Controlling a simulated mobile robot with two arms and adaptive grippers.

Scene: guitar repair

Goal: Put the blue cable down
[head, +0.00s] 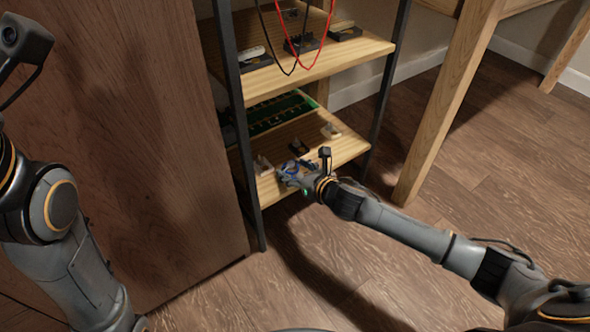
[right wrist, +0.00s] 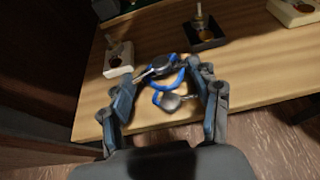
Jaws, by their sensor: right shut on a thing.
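The blue cable (head: 288,168) is at the front of the lower wooden shelf (head: 335,148), at the tip of my right gripper (head: 298,178). In the right wrist view the blue cable (right wrist: 180,78) is a short curved loop with dark plug ends, between the two fingers of my right gripper (right wrist: 168,90). The fingers are shut on it. The cable is over the shelf board near its front edge; I cannot tell whether it touches the board. My left arm shows at the left, but its gripper is out of view.
A green board (head: 275,113) lies behind. Red and black leads (head: 303,62) hang from above. A brown panel (head: 130,130) stands left.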

